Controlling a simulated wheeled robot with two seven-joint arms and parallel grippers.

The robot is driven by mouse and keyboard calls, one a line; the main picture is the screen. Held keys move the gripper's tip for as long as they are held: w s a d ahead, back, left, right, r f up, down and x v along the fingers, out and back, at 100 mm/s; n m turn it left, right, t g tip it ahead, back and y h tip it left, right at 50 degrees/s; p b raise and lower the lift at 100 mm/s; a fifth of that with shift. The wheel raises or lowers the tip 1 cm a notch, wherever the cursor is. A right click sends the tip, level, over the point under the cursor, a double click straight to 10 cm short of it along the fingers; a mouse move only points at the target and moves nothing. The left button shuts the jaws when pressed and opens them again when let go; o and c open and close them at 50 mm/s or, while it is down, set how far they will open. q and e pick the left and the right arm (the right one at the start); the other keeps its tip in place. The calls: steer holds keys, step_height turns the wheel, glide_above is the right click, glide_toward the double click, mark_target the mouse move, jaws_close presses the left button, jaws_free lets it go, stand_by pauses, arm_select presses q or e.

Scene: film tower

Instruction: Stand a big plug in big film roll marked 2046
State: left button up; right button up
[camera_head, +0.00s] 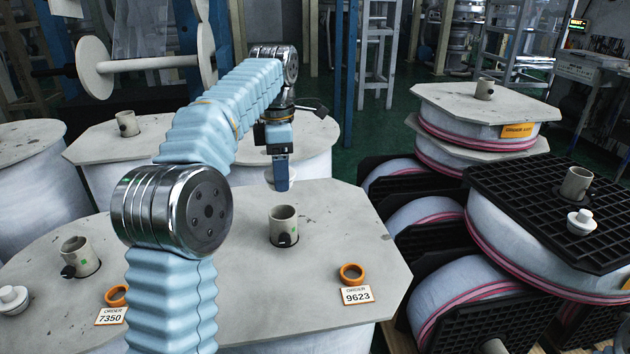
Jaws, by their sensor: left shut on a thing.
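My left gripper (281,184) points down above the far part of the roll labelled 9623 (330,225). It is shut on a pale round thing (270,176), mostly hidden behind the fingers, which looks like a white plug. Another white plug (580,223) sits on the black grid top at right, beside a core tube (576,184). A further white plug (13,298) lies at the left edge on the roll labelled 7350 (35,325). No label reading 2046 can be made out. My right gripper is out of view.
An open core tube (284,226) stands up from the 9623 roll, near the gripper. Orange rings (351,274) lie by the labels. Stacked rolls with a yellow label (518,131), too small to read, stand at right. Green floor (365,130) shows behind.

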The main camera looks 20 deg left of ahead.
arm_select(q)
steer(key=shift+w+a+f, duration=0.1)
steer(key=shift+w+f, duration=0.1)
steer(key=shift+f, duration=0.35)
step_height(320, 180, down, 5)
steer(key=shift+r+b, duration=0.15)
steer(key=shift+b, duration=0.5)
steer(key=shift+p, duration=0.55)
steer(key=shift+f+b, duration=0.7)
steer(key=shift+f, duration=0.4)
stand_by(0.8)
steer(key=o, duration=1.1)
